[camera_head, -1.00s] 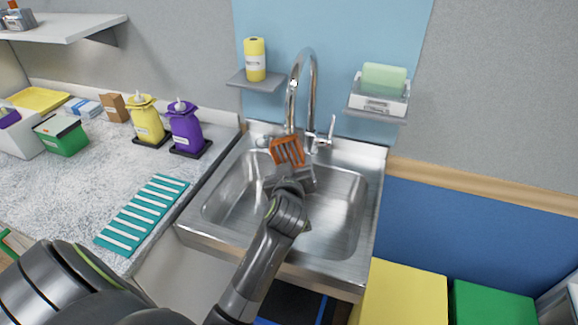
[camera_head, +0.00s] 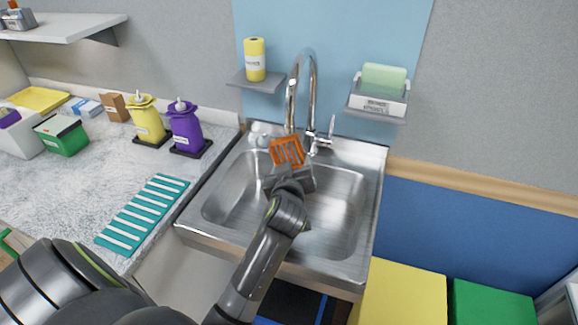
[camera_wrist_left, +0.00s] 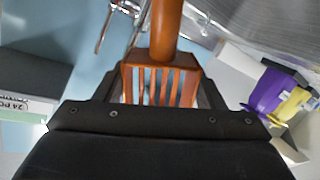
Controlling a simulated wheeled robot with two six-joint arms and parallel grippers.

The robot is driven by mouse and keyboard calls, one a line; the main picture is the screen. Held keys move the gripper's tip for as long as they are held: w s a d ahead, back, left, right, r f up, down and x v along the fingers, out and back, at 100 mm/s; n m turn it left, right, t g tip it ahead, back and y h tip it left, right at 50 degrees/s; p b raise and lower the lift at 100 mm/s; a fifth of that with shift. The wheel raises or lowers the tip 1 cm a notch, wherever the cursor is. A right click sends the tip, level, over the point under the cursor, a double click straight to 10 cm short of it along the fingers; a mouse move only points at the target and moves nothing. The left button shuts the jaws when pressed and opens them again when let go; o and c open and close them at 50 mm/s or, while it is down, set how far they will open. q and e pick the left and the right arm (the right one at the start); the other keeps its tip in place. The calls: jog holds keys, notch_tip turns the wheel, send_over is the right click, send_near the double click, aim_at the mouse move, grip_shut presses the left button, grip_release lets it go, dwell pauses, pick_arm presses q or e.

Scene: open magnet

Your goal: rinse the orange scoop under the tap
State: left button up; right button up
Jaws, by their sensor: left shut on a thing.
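The orange slotted scoop (camera_head: 287,151) is held over the back of the sink, just below and in front of the chrome tap (camera_head: 311,80). My left gripper (camera_head: 291,176) is shut on the scoop; its fingers are largely hidden behind my wrist in the head view. In the left wrist view the scoop's slotted part (camera_wrist_left: 160,84) lies between the dark fingers, and its round handle extends toward the top edge. The steel sink (camera_head: 337,215) lies beneath. I cannot make out a water stream. My right gripper is not in view.
A purple bottle (camera_head: 185,127) and a yellow bottle (camera_head: 146,121) stand on the counter left of the sink. A teal ribbed mat (camera_head: 142,214) lies nearer. A shelf with a green block (camera_head: 384,79) is right of the tap; a small shelf with a yellow bottle (camera_head: 255,60) is left.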

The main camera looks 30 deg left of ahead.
pick_arm(q)
jog(key=shift+d, duration=0.1)
jog(key=f+p+v, duration=0.1)
jog(key=v, duration=0.7)
jog(key=shift+s+f, duration=0.15)
jog(key=shift+f, duration=0.3)
dwell(0.5)
dwell(0.7)
